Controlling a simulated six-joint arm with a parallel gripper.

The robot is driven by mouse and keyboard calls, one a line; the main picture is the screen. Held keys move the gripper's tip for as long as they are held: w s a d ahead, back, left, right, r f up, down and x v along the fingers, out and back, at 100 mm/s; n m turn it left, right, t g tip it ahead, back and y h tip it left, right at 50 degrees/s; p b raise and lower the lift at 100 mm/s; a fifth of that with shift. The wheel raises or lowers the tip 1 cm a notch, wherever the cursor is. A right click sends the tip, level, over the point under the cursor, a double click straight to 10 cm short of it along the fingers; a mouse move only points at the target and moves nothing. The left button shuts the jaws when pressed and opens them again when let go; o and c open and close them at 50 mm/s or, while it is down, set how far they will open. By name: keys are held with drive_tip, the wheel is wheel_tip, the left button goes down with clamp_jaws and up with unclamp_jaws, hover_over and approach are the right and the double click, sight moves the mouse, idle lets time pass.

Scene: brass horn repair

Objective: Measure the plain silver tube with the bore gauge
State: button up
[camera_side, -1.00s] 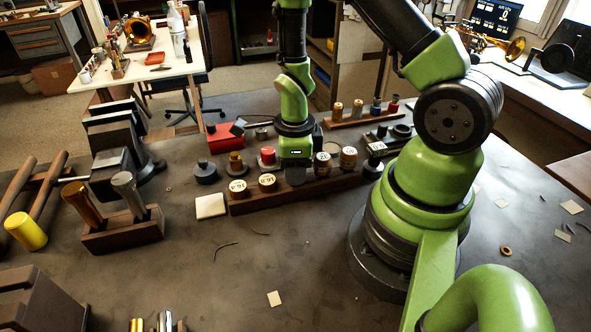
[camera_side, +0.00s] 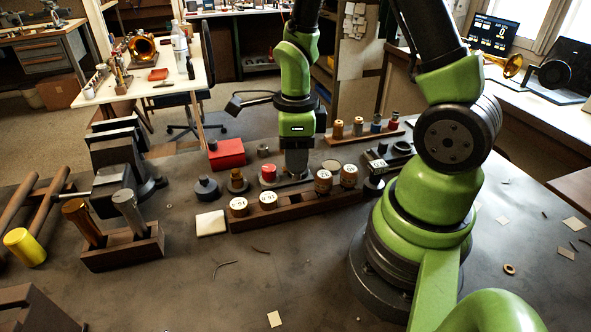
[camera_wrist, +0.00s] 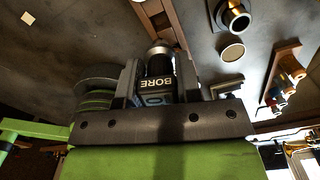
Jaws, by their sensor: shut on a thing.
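My gripper (camera_wrist: 160,88) is shut on the bore gauge (camera_wrist: 157,84), a dark body with the white word BORE and a silver-coloured end (camera_wrist: 158,50) pointing away from the palm. In the side view my gripper (camera_side: 296,163) is pointing down just behind the long wooden rack, and the gauge is hard to make out there. I cannot pick out the plain silver tube for certain. A silver cylinder (camera_side: 126,207) leans beside a copper-coloured one (camera_side: 80,220) in a dark wooden block (camera_side: 122,250); I cannot tell if it is the tube.
The long wooden rack (camera_side: 285,214) holds several round pieces with labelled tops. A red box (camera_side: 227,153), a blue-grey round piece (camera_side: 206,188) and a white pad (camera_side: 211,223) are near it. A yellow-headed mallet (camera_side: 24,247) lies far left. The bench in front of the rack is mostly clear.

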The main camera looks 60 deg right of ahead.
drive_tip(key=shift+w+d+r, duration=0.15)
drive_tip(key=shift+r, duration=0.8)
drive_tip(key=w+d+r, duration=0.1)
drive_tip(key=w+d, duration=0.3)
drive_tip(key=d, duration=0.5)
drive_tip(key=shift+w+d, duration=0.15)
drive_tip(key=shift+d, duration=0.1)
drive_tip(key=shift+f, duration=2.35)
drive_tip(key=shift+f, duration=1.85)
drive_tip(key=o, duration=1.4)
